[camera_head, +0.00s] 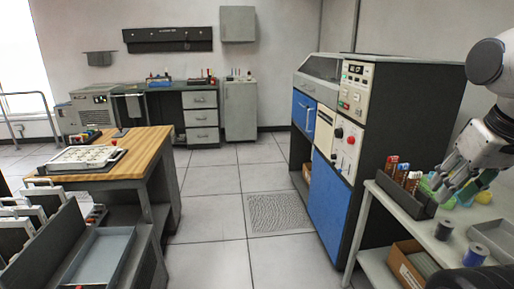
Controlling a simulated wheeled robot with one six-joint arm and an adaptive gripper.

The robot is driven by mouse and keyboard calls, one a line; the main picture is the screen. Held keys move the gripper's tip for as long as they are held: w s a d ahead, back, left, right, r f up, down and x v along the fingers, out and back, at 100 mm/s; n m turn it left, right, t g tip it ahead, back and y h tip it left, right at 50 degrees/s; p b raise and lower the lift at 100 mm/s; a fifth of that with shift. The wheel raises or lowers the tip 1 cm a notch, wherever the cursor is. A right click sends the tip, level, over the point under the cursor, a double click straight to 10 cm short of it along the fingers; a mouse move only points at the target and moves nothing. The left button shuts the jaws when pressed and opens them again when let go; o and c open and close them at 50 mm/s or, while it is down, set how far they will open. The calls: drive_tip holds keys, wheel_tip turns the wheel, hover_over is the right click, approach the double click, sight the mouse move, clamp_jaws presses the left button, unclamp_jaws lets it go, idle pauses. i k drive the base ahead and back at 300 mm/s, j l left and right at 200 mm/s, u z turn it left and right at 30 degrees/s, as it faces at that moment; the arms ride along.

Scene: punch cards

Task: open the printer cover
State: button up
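A tall machine with blue panels and dark sides (412,120) stands right of centre. No label in view names it as the printer. A sloped grey lid or window (320,68) lies along its top left and looks closed. A control panel (355,88) with buttons is beside it. A blue front door (304,112) with a handle is below and looks shut. My gripper (452,190) hangs at the right, above a grey cart and apart from the machine. Its fingers look spread, with nothing visibly held.
The grey cart (397,214) below my gripper carries small bottles (403,172), spools (444,229) and a tray (492,236). A wooden-topped desk (150,146) stands at the left. Drawers and a cabinet (240,110) line the back wall. The tiled floor (215,185) between is clear.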

sight(307, 79)
drive_tip(key=i+u, duration=0.45)
drive_tip(key=i, duration=1)
drive_tip(key=i+z, duration=0.1)
drive_tip(key=i, duration=0.35)
drive_tip(key=i+j+z, duration=0.1)
drive_tip(key=i, duration=0.4)
drive_tip(key=i+j+z, duration=0.1)
drive_tip(key=i, duration=0.35)
drive_tip(key=i+j+z, duration=0.15)
drive_tip(key=i, duration=0.35)
drive_tip(key=i+j+z, duration=0.4)
drive_tip(key=i, duration=0.2)
